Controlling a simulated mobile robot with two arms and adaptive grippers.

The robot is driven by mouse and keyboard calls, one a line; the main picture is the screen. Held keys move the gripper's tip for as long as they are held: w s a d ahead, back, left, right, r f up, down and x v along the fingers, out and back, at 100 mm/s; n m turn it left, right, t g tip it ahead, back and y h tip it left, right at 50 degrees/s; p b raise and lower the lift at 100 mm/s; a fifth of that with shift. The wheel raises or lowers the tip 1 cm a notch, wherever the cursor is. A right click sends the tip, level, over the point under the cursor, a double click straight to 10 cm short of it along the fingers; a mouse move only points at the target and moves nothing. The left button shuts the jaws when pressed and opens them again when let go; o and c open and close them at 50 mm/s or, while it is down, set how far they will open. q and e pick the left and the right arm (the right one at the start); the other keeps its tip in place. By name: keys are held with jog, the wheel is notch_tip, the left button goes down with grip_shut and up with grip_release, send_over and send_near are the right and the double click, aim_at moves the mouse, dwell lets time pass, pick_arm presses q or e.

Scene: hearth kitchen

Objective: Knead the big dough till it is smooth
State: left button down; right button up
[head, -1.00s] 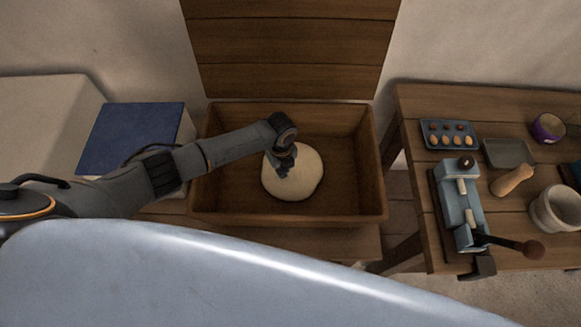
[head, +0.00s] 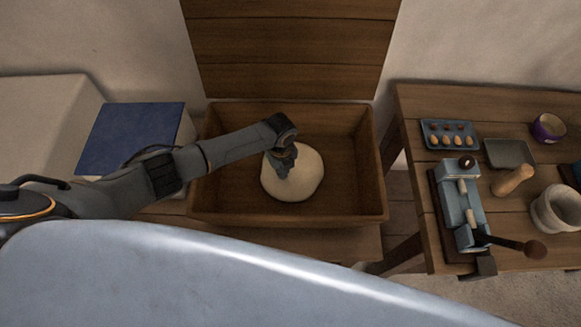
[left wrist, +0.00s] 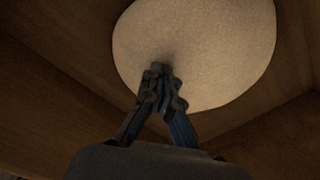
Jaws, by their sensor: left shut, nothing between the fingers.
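The big dough (head: 306,179) is a pale round mound on the floor of an open wooden trough (head: 230,196). Its surface looks even in the head view. It also fills the upper part of the left wrist view (left wrist: 215,50). My left gripper (head: 281,174) points down at the dough's left part. In the left wrist view its fingertips (left wrist: 160,70) are together, with nothing between them, at the dough's near edge. I cannot tell whether they touch or press into it. My right gripper does not show.
The raised wooden lid (head: 290,45) stands behind the trough. On the table (head: 420,105) to the right are a tray of small items (head: 449,136), an empty grey tray (head: 509,153), a blue lever press (head: 461,205) and a pale bowl (head: 558,209). A blue-topped block (head: 130,138) stands left.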

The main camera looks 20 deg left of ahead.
aim_at(298, 166)
pick_arm(q)
jog(key=shift+f, duration=0.35)
dwell(0.5)
jog(key=shift+r, duration=0.1)
dwell(0.4)
notch_tip(298, 166, up, 4)
jog(key=p, duration=0.3)
jog(key=shift+f, duration=0.2)
jog(key=shift+f, duration=0.15)
dwell(0.5)
jog(key=shift+w+d+f+b, duration=0.1)
jog(key=shift+w+d+b, duration=0.35)
jog(key=shift+b, duration=0.15)
jog(key=w+d+b, duration=0.2)
jog(key=w+b, duration=0.1)
jog(key=shift+d, duration=0.25)
jog(key=shift+w+d, duration=0.15)
jog(key=shift+d, duration=0.05)
